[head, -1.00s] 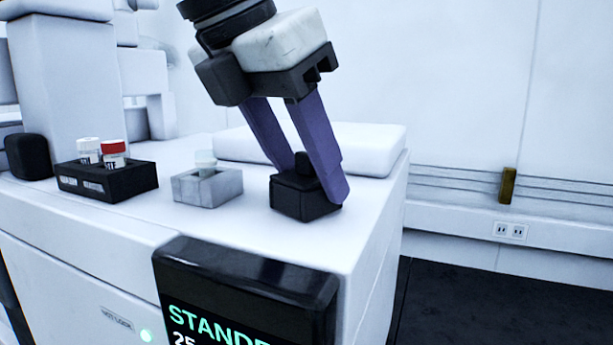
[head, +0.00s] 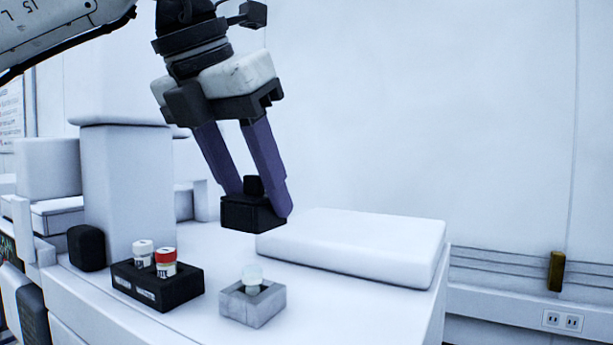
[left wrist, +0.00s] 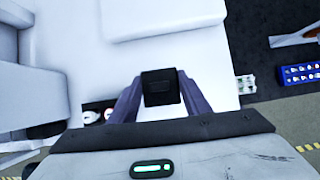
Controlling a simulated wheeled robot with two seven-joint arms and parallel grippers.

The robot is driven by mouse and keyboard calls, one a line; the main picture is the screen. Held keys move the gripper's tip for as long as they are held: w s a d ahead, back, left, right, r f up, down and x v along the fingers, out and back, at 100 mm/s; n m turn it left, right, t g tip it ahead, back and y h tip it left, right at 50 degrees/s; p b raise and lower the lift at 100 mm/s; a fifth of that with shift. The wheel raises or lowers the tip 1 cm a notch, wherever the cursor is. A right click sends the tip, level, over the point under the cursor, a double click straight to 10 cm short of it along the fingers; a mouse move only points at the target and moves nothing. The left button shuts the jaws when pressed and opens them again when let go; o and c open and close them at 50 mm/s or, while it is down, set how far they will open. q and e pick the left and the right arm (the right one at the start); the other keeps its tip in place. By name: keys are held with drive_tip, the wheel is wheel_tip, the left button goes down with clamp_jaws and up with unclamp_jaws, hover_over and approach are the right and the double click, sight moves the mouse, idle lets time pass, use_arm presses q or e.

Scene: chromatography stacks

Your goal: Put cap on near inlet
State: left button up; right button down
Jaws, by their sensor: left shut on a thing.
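My left gripper (head: 256,200) is shut on a black square cap (head: 248,214) with a small knob on top. It holds the cap raised above the white machine top, and in the picture the cap appears above the grey block. In the left wrist view the dark cap (left wrist: 161,88) sits between the purple fingers. A small grey block (head: 252,306) with a pale, translucent round piece (head: 252,275) in its top stands on the machine, uncovered; it looks like the near inlet. My right gripper is not in view.
A black rack (head: 160,291) with a white-capped vial (head: 143,252) and a red-capped vial (head: 165,261) stands left of the grey block. A raised white slab (head: 355,245) lies behind and to the right. A white column (head: 125,175) rises at the back left.

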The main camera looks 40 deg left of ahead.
use_arm(q)
drive_tip(key=shift+s+a+f, duration=0.1)
drive_tip(key=shift+a, duration=0.15)
hover_over(252, 268)
drive_tip(key=shift+f, duration=2.3)
drive_tip(key=shift+f+b, duration=1.1)
drive_tip(key=shift+f, duration=0.15)
drive_tip(key=shift+f, duration=0.15)
drive_tip(key=o, duration=2)
